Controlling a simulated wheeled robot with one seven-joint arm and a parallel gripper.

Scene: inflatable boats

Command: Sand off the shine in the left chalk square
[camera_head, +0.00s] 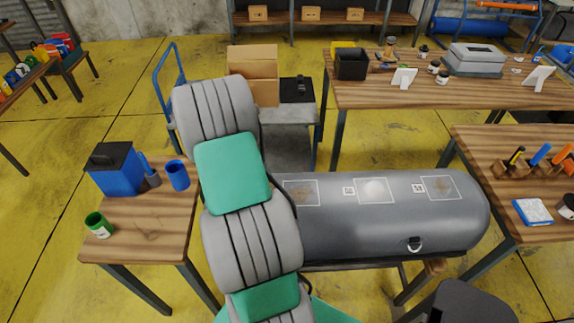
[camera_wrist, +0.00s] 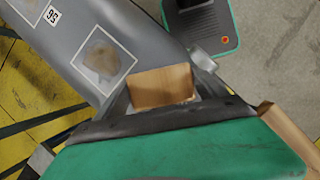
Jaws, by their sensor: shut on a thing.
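A grey inflatable tube (camera_head: 330,232) lies across the middle with several marks, including three chalk-outlined squares. The left chalk square (camera_head: 301,193) holds a brownish, dull patch, and I see no bright spot in it. The middle square (camera_head: 375,190) has a pale shiny spot. The right square (camera_head: 440,187) has a brownish patch. In the wrist view, my gripper (camera_wrist: 162,92) is shut on a tan block (camera_wrist: 160,86). The block is beside a chalk square with a brown patch (camera_wrist: 103,58), apparently the left one. I cannot tell whether the block touches the tube. My arm hides the gripper in the head view.
A left table holds a blue box (camera_head: 118,172), a blue cup (camera_head: 177,175) and a green can (camera_head: 98,225). A grey cart (camera_head: 288,128) with cardboard boxes (camera_head: 253,62) stands behind the tube. Wooden tables (camera_head: 440,95) stand behind and right.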

